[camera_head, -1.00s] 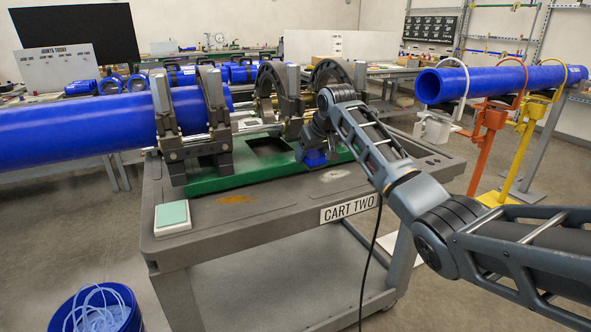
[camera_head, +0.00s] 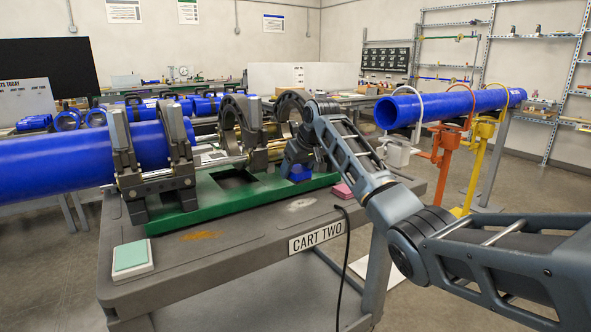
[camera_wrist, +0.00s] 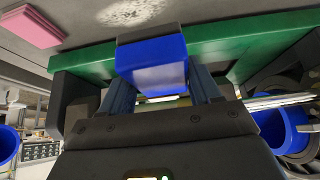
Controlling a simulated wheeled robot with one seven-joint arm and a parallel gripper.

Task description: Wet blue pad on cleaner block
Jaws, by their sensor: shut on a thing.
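My gripper (camera_wrist: 160,78) is shut on the blue pad (camera_wrist: 152,52), a small blue block with a pale grey face and a dark side. In the head view the blue pad (camera_head: 299,173) shows below my wrist, over or near the right end of the green machine base; contact with it cannot be told. A flat block with a mint-green top and white sides (camera_head: 132,258), possibly the cleaner block, lies on the cart's front left corner. It is far to the left of my gripper and out of the wrist view. Whether the pad is wet cannot be told.
The green base (camera_head: 210,205) carries clamps holding a large blue pipe (camera_head: 60,163). A pink block (camera_head: 343,191) lies on the grey cart (camera_head: 240,258) right of the base. A black cable hangs over the cart's front edge. Another blue pipe (camera_head: 450,105) rests on stands at right.

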